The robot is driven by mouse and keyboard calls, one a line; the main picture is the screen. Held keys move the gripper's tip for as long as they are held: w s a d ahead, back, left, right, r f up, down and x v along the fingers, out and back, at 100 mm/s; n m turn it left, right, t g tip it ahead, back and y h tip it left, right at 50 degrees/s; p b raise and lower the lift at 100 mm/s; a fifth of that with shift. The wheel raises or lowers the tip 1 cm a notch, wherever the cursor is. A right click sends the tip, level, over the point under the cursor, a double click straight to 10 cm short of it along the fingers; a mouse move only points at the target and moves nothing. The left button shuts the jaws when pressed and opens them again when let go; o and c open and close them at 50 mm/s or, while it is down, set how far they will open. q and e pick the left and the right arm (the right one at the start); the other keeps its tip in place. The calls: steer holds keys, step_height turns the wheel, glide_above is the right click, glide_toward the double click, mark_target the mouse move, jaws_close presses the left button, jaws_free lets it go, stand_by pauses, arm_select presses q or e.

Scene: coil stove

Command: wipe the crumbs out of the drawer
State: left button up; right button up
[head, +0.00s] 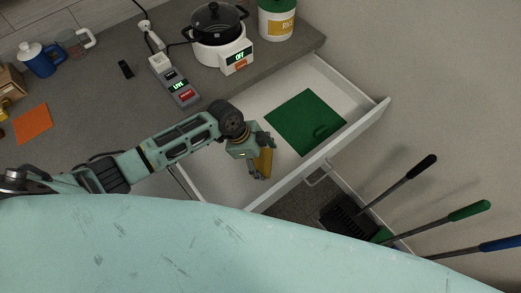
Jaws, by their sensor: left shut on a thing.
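The white drawer (375,112) is pulled open below the grey counter. A green mat (293,113) lies on its floor, with a dark green curved thing on the mat's front corner. My left gripper (259,163) is over the front left part of the drawer and is shut on a yellow cloth or sponge (264,162). I cannot tell whether the yellow thing touches the drawer floor. No crumbs can be made out at this size. My right gripper is not in view.
On the counter stand a coil stove (236,58) reading OFF with a black pot (216,19), a power strip (180,88), a rice tub (277,22) and a blue jug (41,61). Brushes with long handles (408,181) stand right of the drawer.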

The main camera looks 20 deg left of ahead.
mark_target(266, 160)
arm_select(q)
steer(key=shift+r+p, duration=0.35)
steer(key=shift+r, duration=0.35)
steer(key=shift+d+r+p, duration=0.1)
steer(key=shift+r+p, duration=0.6)
steer(key=shift+r, duration=0.35)
steer(key=shift+f, duration=0.1)
